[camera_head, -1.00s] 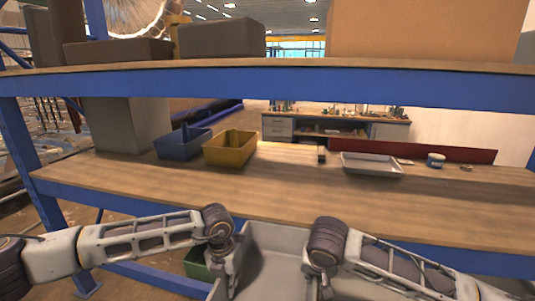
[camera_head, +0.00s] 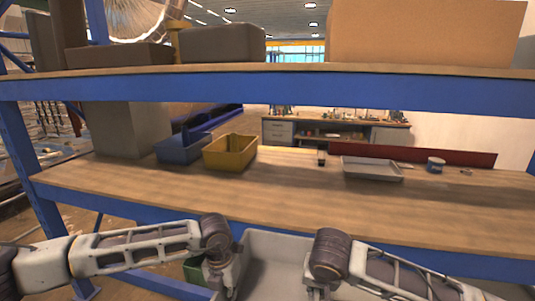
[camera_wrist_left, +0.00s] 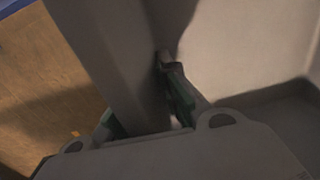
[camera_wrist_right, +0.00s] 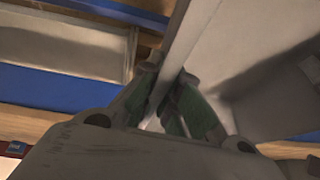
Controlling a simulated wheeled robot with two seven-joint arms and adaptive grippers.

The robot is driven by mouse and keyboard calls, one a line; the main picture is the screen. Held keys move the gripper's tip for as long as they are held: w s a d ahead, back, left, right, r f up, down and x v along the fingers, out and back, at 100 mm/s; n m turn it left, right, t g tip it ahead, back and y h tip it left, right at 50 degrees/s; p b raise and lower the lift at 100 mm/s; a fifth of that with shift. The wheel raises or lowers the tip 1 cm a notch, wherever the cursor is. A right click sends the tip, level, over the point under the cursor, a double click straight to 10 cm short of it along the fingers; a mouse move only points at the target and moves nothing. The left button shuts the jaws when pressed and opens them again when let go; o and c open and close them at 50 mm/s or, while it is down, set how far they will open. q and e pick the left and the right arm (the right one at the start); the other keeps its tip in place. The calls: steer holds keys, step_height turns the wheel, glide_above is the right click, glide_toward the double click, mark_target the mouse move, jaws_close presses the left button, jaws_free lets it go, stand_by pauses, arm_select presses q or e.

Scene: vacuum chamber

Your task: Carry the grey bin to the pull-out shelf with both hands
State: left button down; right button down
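The grey bin (camera_head: 275,268) is at the bottom middle of the head view, in front of the rack; its lower part is out of frame. My left gripper (camera_head: 222,280) is at its left side, and the left wrist view shows green-padded fingers (camera_wrist_left: 150,105) on either side of a grey wall. My right gripper (camera_head: 317,290) is at its right side; in the right wrist view its fingers (camera_wrist_right: 165,95) straddle the bin's wall. Both appear closed on the bin. A wooden shelf (camera_head: 240,200) with a blue front edge lies beyond the bin; I cannot tell whether it pulls out.
The shelf carries a blue bin (camera_head: 182,148), a yellow bin (camera_head: 230,153), a grey tray (camera_head: 372,170) and a blue-and-white can (camera_head: 436,164). Its front middle is bare. An upper shelf (camera_head: 270,90) with boxes hangs above.

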arm_select(q)
steer(key=shift+a, duration=0.25)
arm_select(e)
steer(key=shift+d, duration=0.2)
